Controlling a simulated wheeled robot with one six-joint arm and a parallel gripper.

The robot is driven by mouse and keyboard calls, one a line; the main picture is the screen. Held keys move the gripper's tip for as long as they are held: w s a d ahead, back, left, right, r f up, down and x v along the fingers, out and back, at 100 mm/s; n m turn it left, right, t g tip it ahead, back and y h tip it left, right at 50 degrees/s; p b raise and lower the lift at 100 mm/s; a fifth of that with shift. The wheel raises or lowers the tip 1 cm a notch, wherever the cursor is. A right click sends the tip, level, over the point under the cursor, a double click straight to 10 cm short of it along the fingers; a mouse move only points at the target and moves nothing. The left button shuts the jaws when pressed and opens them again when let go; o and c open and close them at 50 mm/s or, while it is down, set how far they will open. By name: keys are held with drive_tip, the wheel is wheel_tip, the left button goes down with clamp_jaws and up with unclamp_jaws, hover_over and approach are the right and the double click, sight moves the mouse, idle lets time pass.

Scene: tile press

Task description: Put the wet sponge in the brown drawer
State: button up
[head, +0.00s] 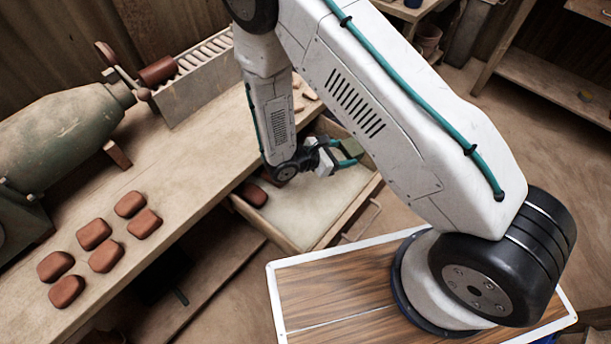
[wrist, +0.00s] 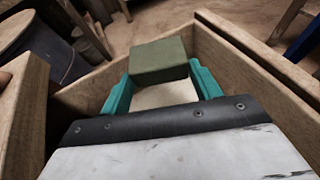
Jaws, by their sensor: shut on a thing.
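The wet sponge is a dull green block (head: 350,147); it also shows in the wrist view (wrist: 159,58). My gripper (head: 346,152) has teal fingers, shut on the sponge at their tips. The brown drawer (head: 312,210) is a wooden box pulled open from under the workbench, with a pale floor. My gripper and the sponge are over the drawer's far part, and in the wrist view the drawer's walls (wrist: 243,62) stand around them. I cannot tell how high the sponge is above the floor.
A red-brown block (head: 254,194) lies in the drawer's left corner. Several red-brown tiles (head: 94,234) lie on the workbench (head: 190,160), beside a green press machine (head: 65,130). The drawer's middle floor is clear.

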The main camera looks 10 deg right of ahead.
sight(337, 176)
wheel_tip(337, 176, down, 10)
drive_tip(key=shift+s+r, duration=0.1)
drive_tip(key=shift+r, duration=0.05)
idle(0.3)
drive_tip(key=o, duration=0.9)
drive_tip(key=shift+o, duration=0.2)
drive_tip(key=shift+a+r, duration=0.1)
drive_tip(key=shift+a, duration=0.1)
drive_tip(key=v, duration=0.7)
